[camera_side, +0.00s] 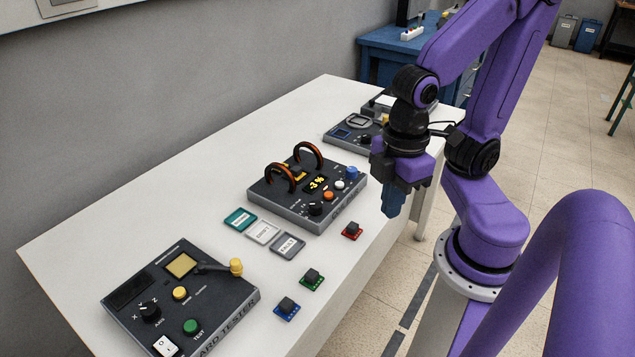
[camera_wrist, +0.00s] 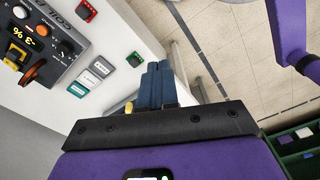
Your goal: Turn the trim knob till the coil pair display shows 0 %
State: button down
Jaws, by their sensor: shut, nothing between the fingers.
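The coil pair box (camera_side: 290,212) is dark grey with two upright copper-and-black coils. Its display (camera_side: 317,184) reads -3 % in yellow. Along its front are a black knob (camera_side: 316,208), an orange button (camera_side: 328,195), a white button (camera_side: 339,184) and a blue knob (camera_side: 351,172); I cannot read which is labelled trim. The wrist view shows the box at upper left, with the black knob (camera_wrist: 67,47) and the display (camera_wrist: 14,30). My gripper (camera_side: 392,212) has blue fingers, shut and empty. It is right of the box, apart from it, near the table's right edge.
Teal, white and grey cards (camera_side: 263,232) lie in front of the box. Red (camera_side: 352,231), green (camera_side: 312,280) and blue (camera_side: 287,308) small parts lie along the table's edge. A tester box (camera_side: 180,300) stands at front left, another device (camera_side: 352,135) behind. The table's left side is clear.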

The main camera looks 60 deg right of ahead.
jog(key=c, duration=1)
grip_release()
jog(key=shift+w, duration=0.25)
jog(key=shift+o, duration=1.2)
jog(key=w+d+m, duration=0.1)
jog(key=w+d, duration=0.1)
jog(key=w, duration=0.8)
jog(key=shift+r, duration=0.25)
jog(key=m, duration=0.3)
send_over(352, 169)
notch_tip(352, 169, down, 2)
notch_tip(352, 169, down, 18)
jog(key=shift+r, duration=0.2)
jog(key=c, duration=1)
